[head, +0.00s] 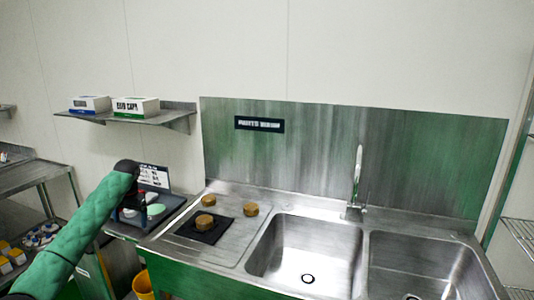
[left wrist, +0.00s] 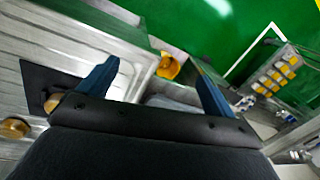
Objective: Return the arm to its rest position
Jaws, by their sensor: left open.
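My left arm in its green sleeve comes in from the lower left of the head view and bends down at a dark joint. My left gripper (left wrist: 155,82) is open, with its two blue fingers spread apart and nothing seen between them. In the head view the gripper is small and hard to make out near the counter left of the sink. It is to the left of the black mat (head: 190,232). My right arm and gripper do not show.
Several round brown pieces sit on the steel drainboard (head: 232,240), one (head: 204,221) on the mat. A double sink (head: 310,255) lies to the right. A yellow bin (head: 143,287) stands below. Two boxes rest on a wall shelf (head: 165,117). A steel rack (head: 40,168) is at left.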

